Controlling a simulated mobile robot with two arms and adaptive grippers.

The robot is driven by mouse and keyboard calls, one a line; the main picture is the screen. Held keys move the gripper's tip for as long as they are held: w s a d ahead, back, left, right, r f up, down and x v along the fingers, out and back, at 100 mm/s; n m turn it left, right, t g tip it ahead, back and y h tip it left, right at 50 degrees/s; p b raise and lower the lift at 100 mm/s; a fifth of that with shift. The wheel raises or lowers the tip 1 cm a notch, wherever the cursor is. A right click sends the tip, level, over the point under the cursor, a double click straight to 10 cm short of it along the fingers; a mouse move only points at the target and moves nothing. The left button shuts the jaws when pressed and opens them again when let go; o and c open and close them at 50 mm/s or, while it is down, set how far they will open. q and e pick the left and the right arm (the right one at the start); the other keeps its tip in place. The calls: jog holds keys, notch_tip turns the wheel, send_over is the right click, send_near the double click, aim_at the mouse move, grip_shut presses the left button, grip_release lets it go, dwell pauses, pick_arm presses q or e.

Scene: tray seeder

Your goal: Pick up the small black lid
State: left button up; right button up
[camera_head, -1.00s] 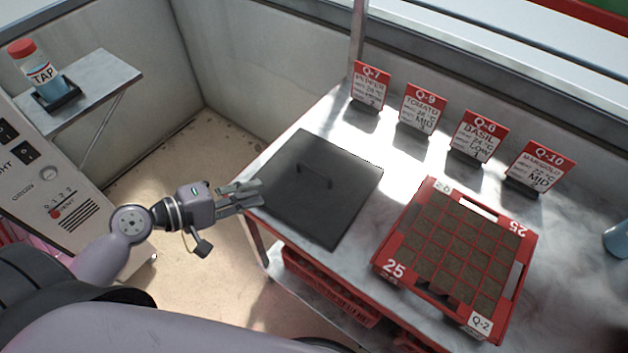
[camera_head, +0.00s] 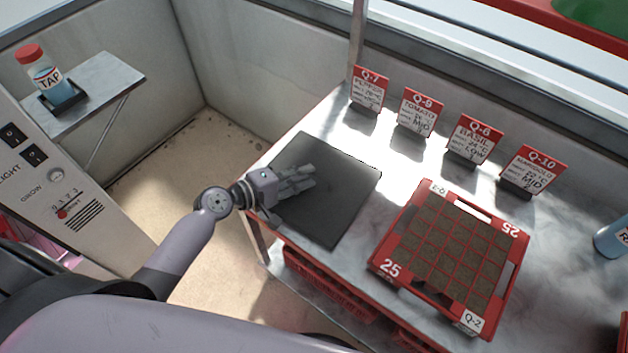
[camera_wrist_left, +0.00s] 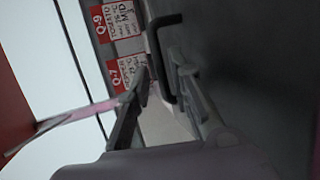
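The black lid (camera_head: 345,185) is a flat dark square plate lying on the left end of the table. Its handle is hidden behind my left gripper in the head view. My left gripper (camera_head: 308,178) reaches in from the left over the middle of the lid. In the left wrist view, the black bar handle (camera_wrist_left: 155,45) stands up from the dark lid (camera_wrist_left: 260,60), at the tips of the gripper (camera_wrist_left: 160,75). The two fingers are apart, and the handle appears in line with the gap between them. I cannot tell whether they touch it. My right gripper is not in view.
A red seed tray (camera_head: 385,255) with soil cells lies right of the lid. Several red-topped label cards, including Q-7 (camera_head: 369,88), stand along the back. A metal post (camera_head: 358,45) rises behind the table's left end.

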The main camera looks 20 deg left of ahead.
aim_at(314, 174)
pick_arm(q)
jog(key=x, duration=0.3)
jog(key=shift+w+d+f, duration=0.1)
jog(key=shift+w+d, duration=0.05)
jog(key=shift+d, duration=0.1)
grip_shut()
